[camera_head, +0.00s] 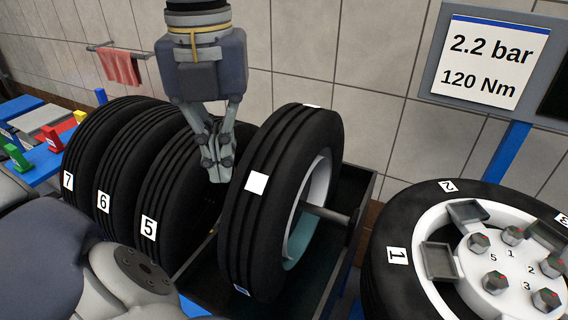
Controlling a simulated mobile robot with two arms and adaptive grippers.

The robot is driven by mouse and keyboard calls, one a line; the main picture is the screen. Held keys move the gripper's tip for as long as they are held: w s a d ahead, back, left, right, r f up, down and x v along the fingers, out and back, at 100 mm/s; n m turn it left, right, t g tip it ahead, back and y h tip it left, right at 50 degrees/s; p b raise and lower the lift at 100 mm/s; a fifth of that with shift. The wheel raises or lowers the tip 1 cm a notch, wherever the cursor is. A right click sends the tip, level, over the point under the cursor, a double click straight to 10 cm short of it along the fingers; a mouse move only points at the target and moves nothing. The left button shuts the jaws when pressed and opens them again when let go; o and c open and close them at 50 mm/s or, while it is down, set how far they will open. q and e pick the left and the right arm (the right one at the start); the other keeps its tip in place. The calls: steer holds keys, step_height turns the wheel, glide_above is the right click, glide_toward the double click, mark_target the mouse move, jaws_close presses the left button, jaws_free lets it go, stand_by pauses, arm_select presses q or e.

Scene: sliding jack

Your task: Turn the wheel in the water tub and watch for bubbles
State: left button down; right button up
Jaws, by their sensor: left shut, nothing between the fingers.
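The wheel (262,225) stands upright in the dark water tub (358,222), with a blank white square on its tread and a pale rim. A dark rod (327,213) comes out of the rim's middle toward the tub's right wall. A teal patch, possibly water, shows low inside the rim; I make out no bubbles. My left gripper (217,172) points down with its fingers together and empty. It is just left of the wheel's upper tread, in front of tyre 5; I cannot tell whether it touches the wheel. My right gripper is not in view.
Black tyres marked 7, 6 and 5 (170,190) stand in a row to the left. A numbered wheel with lug nuts (420,232) lies at the right. A sign (484,62) reads 2.2 bar, 120 Nm. A red cloth (120,67) hangs on the tiled wall.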

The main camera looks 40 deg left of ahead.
arm_select(q)
steer(key=p, duration=0.7)
glide_above(292, 122)
steer(key=shift+s+r, duration=0.1)
steer(key=shift+s, duration=0.15)
steer(key=shift+w, duration=0.3)
steer(key=shift+b, duration=0.3)
steer(key=shift+s, duration=0.1)
